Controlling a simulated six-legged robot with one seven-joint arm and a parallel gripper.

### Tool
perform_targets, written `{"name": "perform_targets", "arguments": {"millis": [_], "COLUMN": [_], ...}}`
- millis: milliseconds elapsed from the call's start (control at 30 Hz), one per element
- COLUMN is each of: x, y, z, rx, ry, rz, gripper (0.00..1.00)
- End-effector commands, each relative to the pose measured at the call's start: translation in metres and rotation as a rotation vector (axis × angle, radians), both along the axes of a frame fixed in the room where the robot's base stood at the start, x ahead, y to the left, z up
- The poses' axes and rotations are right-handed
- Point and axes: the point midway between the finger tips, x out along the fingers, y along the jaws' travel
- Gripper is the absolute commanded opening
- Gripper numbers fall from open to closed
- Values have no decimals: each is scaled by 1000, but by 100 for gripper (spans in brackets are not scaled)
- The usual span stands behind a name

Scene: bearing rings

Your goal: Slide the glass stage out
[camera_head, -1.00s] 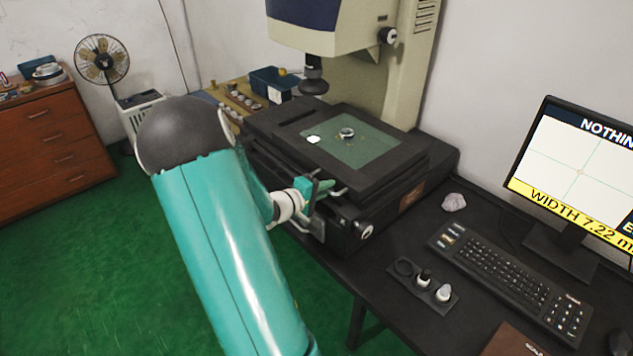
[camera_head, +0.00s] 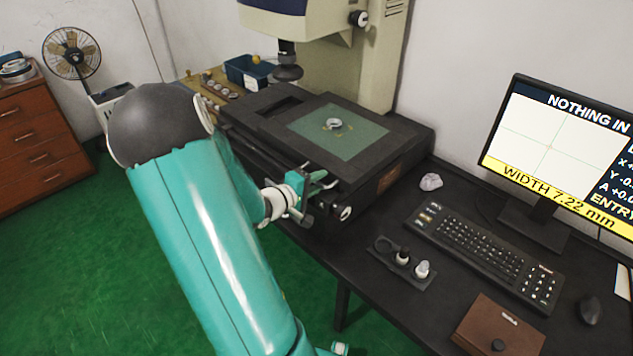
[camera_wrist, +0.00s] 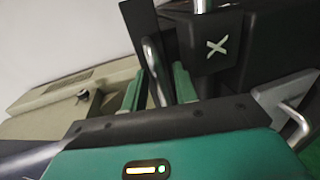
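The glass stage (camera_head: 352,140) is a greenish pane in a thick black frame (camera_head: 392,150) on the measuring machine; a small ring (camera_head: 333,124) lies on the glass. My gripper (camera_head: 308,186) is at the stage's front side, by a bent metal handle (camera_head: 328,186). In the wrist view the handle's bar (camera_wrist: 155,70) stands between the two teal fingers of my gripper (camera_wrist: 157,90), which look closed around it. The exact contact is partly hidden. A black block marked X (camera_wrist: 217,48) is just right of the fingers.
The machine's dark probe head (camera_head: 287,66) hangs behind the stage. A blue bin (camera_head: 248,72) and a wooden tray of parts (camera_head: 212,88) stand at back left. Keyboard (camera_head: 482,256), monitor (camera_head: 560,150) and a knob holder (camera_head: 402,262) are on the right. Green floor is open in front.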

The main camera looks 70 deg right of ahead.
Motion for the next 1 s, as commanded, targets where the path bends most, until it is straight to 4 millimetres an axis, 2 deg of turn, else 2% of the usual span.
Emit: {"name": "perform_targets", "arguments": {"millis": [267,433,800,1000], "x": [1,8,44,58], "y": [1,13,82,111], "z": [0,4,20,26], "rx": [1,-2,0,0], "ry": [-1,-3,-4,-2], "rz": [3,6,8,5], "gripper": [29,29,29,29]}}
